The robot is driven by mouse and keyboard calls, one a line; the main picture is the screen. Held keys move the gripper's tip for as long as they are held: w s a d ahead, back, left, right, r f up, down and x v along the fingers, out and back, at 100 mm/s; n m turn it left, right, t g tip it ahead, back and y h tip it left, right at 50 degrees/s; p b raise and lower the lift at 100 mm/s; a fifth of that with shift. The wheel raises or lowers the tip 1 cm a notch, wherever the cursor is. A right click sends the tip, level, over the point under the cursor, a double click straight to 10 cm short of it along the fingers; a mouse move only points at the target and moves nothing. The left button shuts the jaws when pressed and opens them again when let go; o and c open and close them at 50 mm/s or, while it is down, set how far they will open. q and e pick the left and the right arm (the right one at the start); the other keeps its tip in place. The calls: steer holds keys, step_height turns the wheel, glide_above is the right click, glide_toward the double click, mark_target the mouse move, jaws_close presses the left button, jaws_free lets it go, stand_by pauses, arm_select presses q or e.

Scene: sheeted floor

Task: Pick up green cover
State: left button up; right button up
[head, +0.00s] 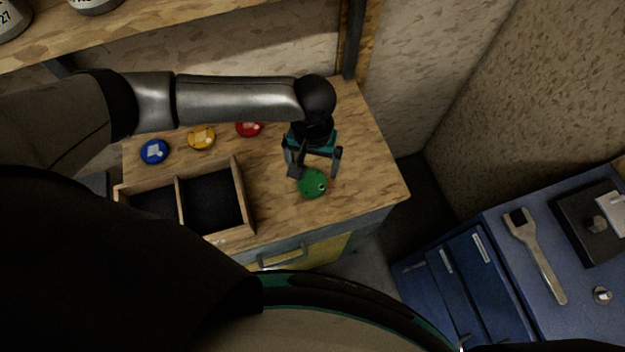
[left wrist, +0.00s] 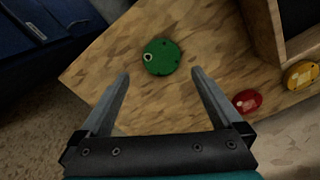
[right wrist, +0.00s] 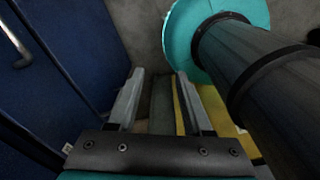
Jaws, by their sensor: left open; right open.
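The green cover (head: 312,184) is a flat round disc lying on the wooden tabletop near its right front. It also shows in the left wrist view (left wrist: 161,57), ahead of the fingertips and roughly between their lines. My left gripper (head: 314,170) is open and empty, its fingers pointing at the cover from behind it; in the left wrist view the open fingers (left wrist: 160,75) frame bare wood, with the cover just beyond. Whether a finger touches the cover is unclear. My right gripper (right wrist: 156,75) shows only in the right wrist view, open and empty, away from the cover.
Blue (head: 154,152), yellow (head: 202,137) and red (head: 249,127) covers lie left on the table (head: 375,190). A divided wooden box (head: 249,213) stands left of the green cover. A blue cabinet (head: 480,290) with a wrench (head: 536,255) stands at right. A shelf (head: 150,30) runs behind.

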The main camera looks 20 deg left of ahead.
mark_target(312, 184)
arm_select(q)
step_height(312, 184, down, 4)
steer(key=shift+w+r, duration=0.1)
steer(key=shift+f, duration=0.45)
steer(key=shift+a+f+b, duration=0.1)
steer(key=shift+f+b, duration=0.5)
steer(key=shift+f, duration=1.7)
arm_select(e)
steer(key=shift+w+f, duration=0.7)
steer(key=shift+w, duration=0.2)
arm_select(q)
steer(key=shift+c, duration=0.2)
steer(key=shift+c, duration=0.7)
steer(key=c, duration=1.2)
steer(key=shift+o, duration=0.2)
arm_select(e)
steer(key=shift+s, duration=0.15)
